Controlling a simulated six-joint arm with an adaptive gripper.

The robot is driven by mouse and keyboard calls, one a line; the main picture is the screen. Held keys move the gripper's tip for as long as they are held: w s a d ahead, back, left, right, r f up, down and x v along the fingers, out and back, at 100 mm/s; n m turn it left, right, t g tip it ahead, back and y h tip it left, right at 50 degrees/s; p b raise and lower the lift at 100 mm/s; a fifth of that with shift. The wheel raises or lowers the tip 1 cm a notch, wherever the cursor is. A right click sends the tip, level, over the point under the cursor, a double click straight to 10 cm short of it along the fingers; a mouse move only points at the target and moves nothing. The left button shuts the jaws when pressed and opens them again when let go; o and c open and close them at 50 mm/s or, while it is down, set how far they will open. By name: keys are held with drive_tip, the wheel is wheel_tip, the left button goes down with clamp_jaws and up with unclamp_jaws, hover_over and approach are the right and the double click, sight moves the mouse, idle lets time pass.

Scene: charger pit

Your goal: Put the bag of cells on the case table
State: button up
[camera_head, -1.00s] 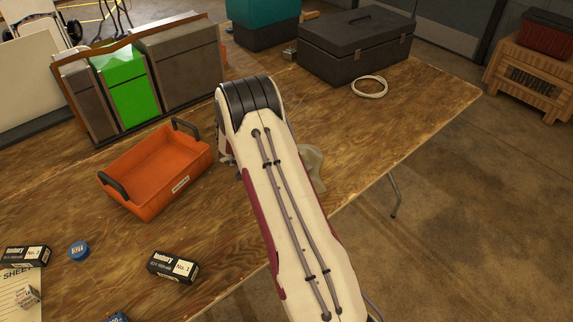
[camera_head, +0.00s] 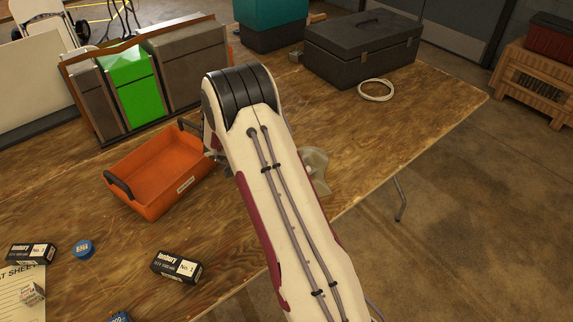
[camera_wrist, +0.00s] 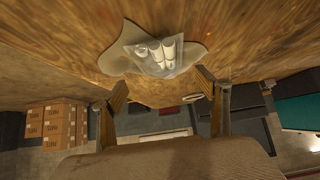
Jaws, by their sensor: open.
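The bag of cells (camera_wrist: 155,52) is a clear bag with several white cylinders inside. In the wrist view it lies over a pale, rounded tan patch (camera_wrist: 115,66) on a wooden tabletop. In the head view a pale, see-through shape (camera_head: 317,162) shows just right of my arm, partly hidden by it. My gripper (camera_wrist: 162,80) is open, with its fingers apart and nothing between them. The bag lies ahead of the fingertips, apart from them. My arm hides the gripper in the head view. Which surface is the case table is not clear; a black case (camera_head: 362,50) stands on the wooden table (camera_head: 440,95).
An orange tray (camera_head: 160,172) stands left of my arm. Small boxes, including a black one (camera_head: 177,267), and a blue round item (camera_head: 83,249) lie front left. Grey and green bins (camera_head: 133,85) stand behind. A white coil (camera_head: 376,90) lies near the black case. A crate (camera_head: 535,85) stands far right.

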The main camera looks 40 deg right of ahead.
drive_tip(key=shift+v, duration=2.45)
